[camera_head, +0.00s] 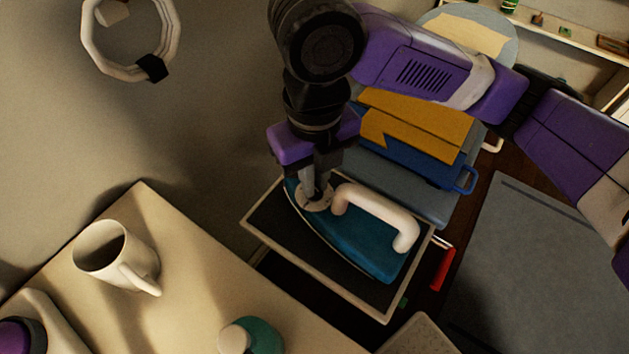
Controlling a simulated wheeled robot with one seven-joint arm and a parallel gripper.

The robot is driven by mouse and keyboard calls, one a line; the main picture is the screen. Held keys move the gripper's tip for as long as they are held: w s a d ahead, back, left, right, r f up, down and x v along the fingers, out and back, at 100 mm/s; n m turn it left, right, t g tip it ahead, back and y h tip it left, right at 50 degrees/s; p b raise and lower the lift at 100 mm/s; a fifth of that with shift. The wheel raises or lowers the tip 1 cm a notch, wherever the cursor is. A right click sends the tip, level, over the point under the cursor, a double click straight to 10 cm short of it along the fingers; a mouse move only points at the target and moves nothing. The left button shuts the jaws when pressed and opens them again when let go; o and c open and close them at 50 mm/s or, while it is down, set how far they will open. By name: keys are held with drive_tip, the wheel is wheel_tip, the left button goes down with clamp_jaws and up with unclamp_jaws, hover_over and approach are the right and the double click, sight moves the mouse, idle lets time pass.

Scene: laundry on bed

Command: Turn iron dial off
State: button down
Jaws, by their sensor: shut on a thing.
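The iron (364,240) has a teal body and a thick white arched handle (378,212). It rests on a dark tray with a pale rim (318,288). The round white dial (314,203) sits on top of the iron, at the left end of the handle. My gripper (314,192) points down from above and is shut on the dial. The fingers cover part of the dial, so its markings cannot be read.
A pale table (180,300) at the lower left holds a white mug (112,258) and a teal-and-white container (250,338). Folded yellow and blue cloths (410,128) lie behind the tray. A red object (442,268) is right of it.

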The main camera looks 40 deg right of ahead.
drive_tip(key=n+b, duration=0.2)
drive_tip(key=n, duration=0.3)
idle(0.6)
drive_tip(key=c, duration=1.5)
unclamp_jaws()
drive_tip(key=shift+r+p, duration=0.7)
drive_tip(key=shift+r, duration=3.25)
drive_tip(key=shift+s, duration=0.1)
